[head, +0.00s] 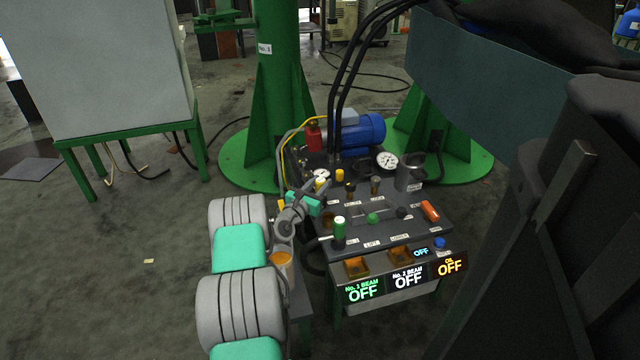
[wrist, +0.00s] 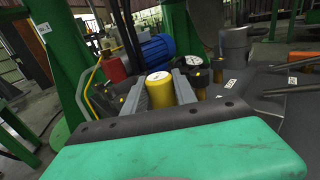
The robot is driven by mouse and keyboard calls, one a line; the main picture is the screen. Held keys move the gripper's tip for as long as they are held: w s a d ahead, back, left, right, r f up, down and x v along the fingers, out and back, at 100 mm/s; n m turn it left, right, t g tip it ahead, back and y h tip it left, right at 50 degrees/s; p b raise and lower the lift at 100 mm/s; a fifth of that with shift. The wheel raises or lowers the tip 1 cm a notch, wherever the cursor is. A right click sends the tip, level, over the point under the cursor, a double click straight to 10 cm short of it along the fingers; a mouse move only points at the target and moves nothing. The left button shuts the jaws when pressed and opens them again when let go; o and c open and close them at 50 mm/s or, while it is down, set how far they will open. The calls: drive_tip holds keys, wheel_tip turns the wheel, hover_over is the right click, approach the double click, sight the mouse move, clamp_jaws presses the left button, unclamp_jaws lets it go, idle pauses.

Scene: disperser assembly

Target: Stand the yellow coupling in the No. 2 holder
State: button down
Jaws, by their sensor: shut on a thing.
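My gripper (head: 318,188) is over the back left part of the dark control bench. In the wrist view its two grey fingers (wrist: 160,88) are closed on the sides of the yellow coupling (wrist: 158,84), whose round pale top faces up. In the head view the yellow coupling (head: 321,184) shows as a small yellow patch at the fingers, partly hidden by my gripper. Its lower end is hidden, so I cannot tell whether it touches the bench. The No. 2 holder cannot be told apart clearly; the small bench labels are too blurred to read surely.
The bench top (head: 385,232) carries a green cylinder (head: 339,229), an orange cylinder (head: 430,211), a grey cylinder (head: 410,176) and a gauge (head: 387,161). Another yellow piece (head: 339,175) stands near my gripper. A blue motor (head: 360,133) and red bottle (head: 313,136) are behind.

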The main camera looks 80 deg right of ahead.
drive_tip(key=c, duration=1.2)
unclamp_jaws()
drive_tip(key=shift+c, duration=0.2)
drive_tip(key=o, duration=0.3)
drive_tip(key=shift+f, duration=0.1)
wheel_tip(320, 180, up, 10)
drive_tip(key=p, duration=0.7)
drive_tip(key=w+a+r+n+t, duration=0.1)
drive_tip(key=w+a+r+t, duration=0.1)
drive_tip(key=w+a, duration=0.3)
drive_tip(key=w+a+r+n+t, duration=0.2)
drive_tip(key=w+a+r, duration=0.3)
drive_tip(key=w, duration=0.7)
drive_tip(key=w+a+r+n+t, duration=0.1)
drive_tip(key=w+a+r+t, duration=0.2)
drive_tip(key=w+a, duration=0.2)
drive_tip(key=shift+w+r+n, duration=0.15)
drive_tip(key=shift+w+r, duration=0.05)
drive_tip(key=shift+w, duration=0.75)
drive_tip(key=shift+w+r+n, duration=0.15)
drive_tip(key=shift+w, duration=0.8)
drive_tip(key=shift+d, duration=0.1)
